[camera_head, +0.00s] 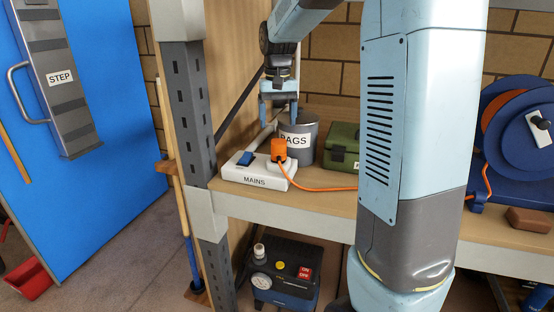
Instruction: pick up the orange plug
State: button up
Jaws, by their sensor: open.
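The orange plug (279,149) stands upright in the white power block labelled MAINS (247,180), which lies on the wooden shelf. An orange cable runs from the plug to the right along the shelf. My gripper (278,120) points down above the plug, with its fingers apart and nothing seen between them. A gap shows between the fingertips and the plug top. The block also carries a blue switch (245,159).
A grey tin labelled RAGS (307,142) stands close behind the plug, with a green box (342,146) to its right. A slotted grey shelf post (188,110) rises at the left. A blue cable reel (515,130) and a brown block (529,219) are at the right.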

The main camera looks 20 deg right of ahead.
aim_at(278, 141)
jog(key=f, duration=1)
jog(key=shift+w+d, duration=0.15)
jog(key=shift+w, duration=0.05)
jog(key=c, duration=1.1)
